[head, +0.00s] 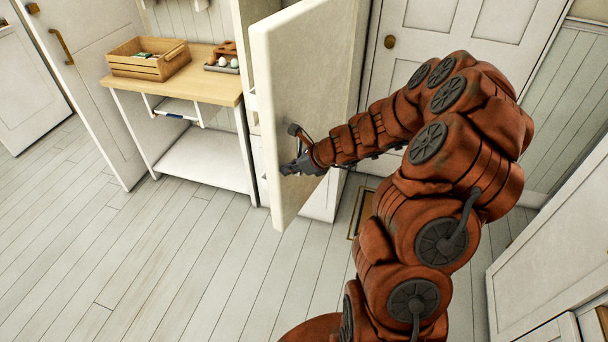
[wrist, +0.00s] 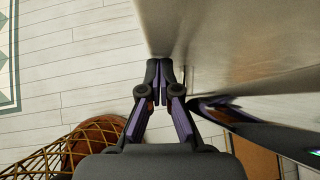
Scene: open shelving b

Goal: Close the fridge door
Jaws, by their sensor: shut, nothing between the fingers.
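The fridge door (head: 305,80) is a thick off-white panel standing open in the middle of the head view. Its near edge faces me. It also shows as a large pale surface at the upper right of the wrist view (wrist: 245,40). My gripper (head: 289,169) is at the lower part of the door, beside its face near the free edge. In the wrist view my gripper (wrist: 160,72) has its fingertips together and empty, close to the door's edge. Whether they touch the door I cannot tell. The fridge interior is mostly hidden behind the door.
A white room door (head: 450,45) is behind my arm. A white cabinet (head: 560,250) is at right. The floor (head: 150,270) at left is clear.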

